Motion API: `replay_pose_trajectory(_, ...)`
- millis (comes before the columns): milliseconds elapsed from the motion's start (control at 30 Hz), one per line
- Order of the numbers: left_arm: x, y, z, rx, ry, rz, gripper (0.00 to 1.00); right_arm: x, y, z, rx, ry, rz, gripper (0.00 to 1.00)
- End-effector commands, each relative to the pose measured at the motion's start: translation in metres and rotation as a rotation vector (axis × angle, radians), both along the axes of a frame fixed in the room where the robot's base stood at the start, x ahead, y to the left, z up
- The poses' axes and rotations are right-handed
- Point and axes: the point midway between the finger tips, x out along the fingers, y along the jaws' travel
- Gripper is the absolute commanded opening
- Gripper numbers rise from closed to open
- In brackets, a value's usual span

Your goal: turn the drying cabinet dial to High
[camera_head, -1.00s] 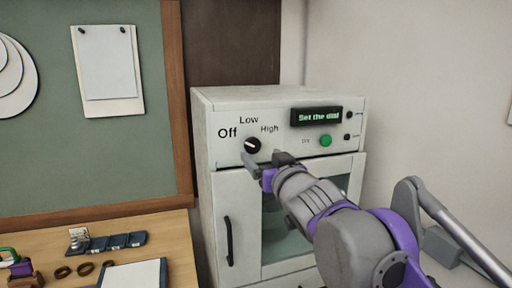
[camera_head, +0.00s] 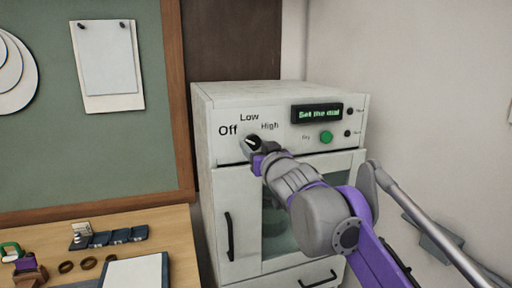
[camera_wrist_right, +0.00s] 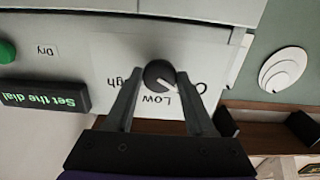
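The drying cabinet (camera_head: 205,140) is white and stands against the wall in the head view. Its black dial (camera_head: 253,141) has labels Off, Low and High around it, and its white mark points up and left, toward Off. The dial also shows in the right wrist view (camera_wrist_right: 159,74), where the picture is upside down. My right gripper (camera_wrist_right: 160,80) is open, with one finger on each side of the dial and small gaps to it. In the head view the right gripper (camera_head: 258,152) covers the dial's lower part.
The cabinet's display (camera_head: 317,114) reads "Set the dial". A green button (camera_head: 326,137) sits right of the dial, by the Dry label. The glass door below is closed, with a black handle (camera_head: 229,237). A wooden bench (camera_head: 180,245) with small parts is at left.

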Motion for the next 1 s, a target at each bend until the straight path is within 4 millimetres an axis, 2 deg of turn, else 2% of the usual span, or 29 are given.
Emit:
replay_pose_trajectory(33, 0.000, 0.000, 0.000, 0.000, 0.000, 0.000, 0.50, 0.000, 0.000, 0.000, 0.000, 0.000, 0.000, 0.30)
replay_pose_trajectory(200, 0.000, 0.000, 0.000, 0.000, 0.000, 0.000, 0.50, 0.000, 0.000, 0.000, 0.000, 0.000, 0.000, 0.00)
replay_pose_trajectory(567, -0.002, 0.000, -0.006, 0.000, 0.004, 0.000, 0.50, 0.000, 0.000, -0.001, 0.055, 0.018, 0.000, 0.00)
replay_pose_trajectory(1000, -0.011, 0.000, -0.029, 0.000, 0.021, 0.000, 0.50, 0.000, 0.001, -0.002, 0.384, 0.125, 0.001, 0.00)
